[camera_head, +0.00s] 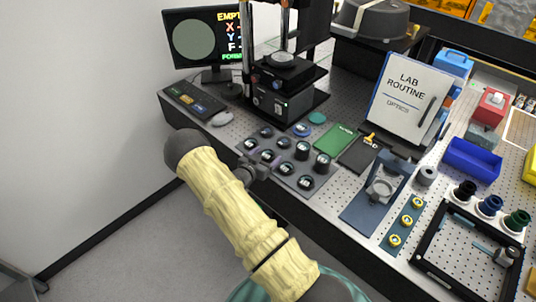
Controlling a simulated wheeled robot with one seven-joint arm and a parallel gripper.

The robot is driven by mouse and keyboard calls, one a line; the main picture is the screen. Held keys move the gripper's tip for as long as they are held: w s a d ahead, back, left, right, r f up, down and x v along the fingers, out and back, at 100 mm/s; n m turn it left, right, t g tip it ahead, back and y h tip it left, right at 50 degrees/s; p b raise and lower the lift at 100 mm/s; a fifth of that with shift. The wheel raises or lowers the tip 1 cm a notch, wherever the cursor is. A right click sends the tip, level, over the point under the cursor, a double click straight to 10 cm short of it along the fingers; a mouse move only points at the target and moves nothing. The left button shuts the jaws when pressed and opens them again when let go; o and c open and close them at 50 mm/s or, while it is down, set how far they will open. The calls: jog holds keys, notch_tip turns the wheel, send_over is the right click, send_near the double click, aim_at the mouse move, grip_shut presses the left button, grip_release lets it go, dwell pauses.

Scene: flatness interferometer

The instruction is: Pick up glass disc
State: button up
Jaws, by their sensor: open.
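I cannot single out the glass disc with certainty. Several small round pieces with pale tops, which may be glass, stand in dark holders on a grey rack (276,163) at the bench's near edge. A blue disc (302,130) and a teal disc (317,118) lie just behind them. Another round disc (283,58) sits on the stage of the black instrument (285,85). My gripper (262,168) is at the rack's near left side, close to the round pieces. It is open and partly hidden by my yellow-sleeved arm; I see nothing held in it.
The bench edge drops to the floor in front.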

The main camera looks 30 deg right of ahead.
aim_at(265, 156)
dwell(0.3)
jog(key=c, duration=1.1)
notch_tip(265, 156, up, 10)
jog(key=b, duration=0.2)
jog(key=shift+b, duration=0.3)
